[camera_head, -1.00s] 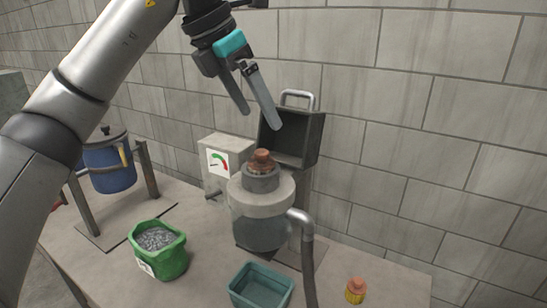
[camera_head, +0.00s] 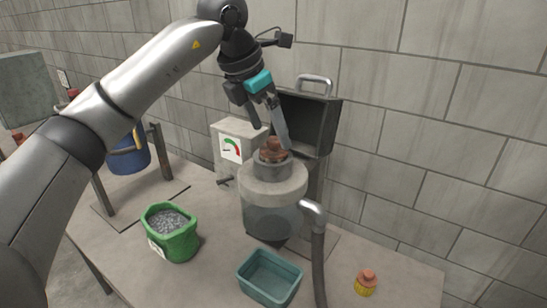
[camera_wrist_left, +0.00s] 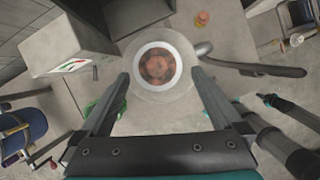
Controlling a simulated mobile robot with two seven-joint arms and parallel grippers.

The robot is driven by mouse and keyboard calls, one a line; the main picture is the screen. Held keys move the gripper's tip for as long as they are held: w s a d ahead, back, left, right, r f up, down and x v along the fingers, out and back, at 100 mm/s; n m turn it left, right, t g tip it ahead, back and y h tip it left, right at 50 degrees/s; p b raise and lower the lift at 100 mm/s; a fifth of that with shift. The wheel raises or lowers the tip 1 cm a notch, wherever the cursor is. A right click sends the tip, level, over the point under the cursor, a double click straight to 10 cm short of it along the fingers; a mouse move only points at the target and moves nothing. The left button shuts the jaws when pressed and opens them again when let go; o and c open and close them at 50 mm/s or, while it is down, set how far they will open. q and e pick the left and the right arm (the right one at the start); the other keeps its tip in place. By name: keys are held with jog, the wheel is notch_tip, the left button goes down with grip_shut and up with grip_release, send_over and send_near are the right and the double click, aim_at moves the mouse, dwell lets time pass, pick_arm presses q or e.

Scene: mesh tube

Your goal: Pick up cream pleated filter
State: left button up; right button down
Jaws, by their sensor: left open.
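No plainly cream pleated filter shows. A brown-topped part (camera_head: 273,150) sits in the grey collar on top of a round clear vessel (camera_head: 272,218); whatever is below its top is hidden. My left gripper (camera_head: 271,136) is open and empty, pointing down just above this part. In the left wrist view the brown part (camera_wrist_left: 157,66) lies between the spread fingers, inside a pale ring. A small yellow ribbed piece with an orange top (camera_head: 366,284) stands on the table at the right, clear of the gripper.
A dark open box lid with a handle (camera_head: 314,122) stands behind the vessel. A gauge box (camera_head: 238,143) is to its left and a grey hose (camera_head: 318,250) to its right. A teal tray (camera_head: 270,277) and a green bag of grey bits (camera_head: 171,232) stand in front.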

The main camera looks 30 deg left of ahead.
aim_at(272, 140)
pick_arm(q)
jog(key=x, duration=0.4)
jog(key=shift+w+a+f+p, duration=0.15)
jog(key=shift+f+p, duration=0.1)
jog(key=shift+p, duration=0.15)
jog(key=c, duration=1.3)
jog(key=shift+r, duration=0.1)
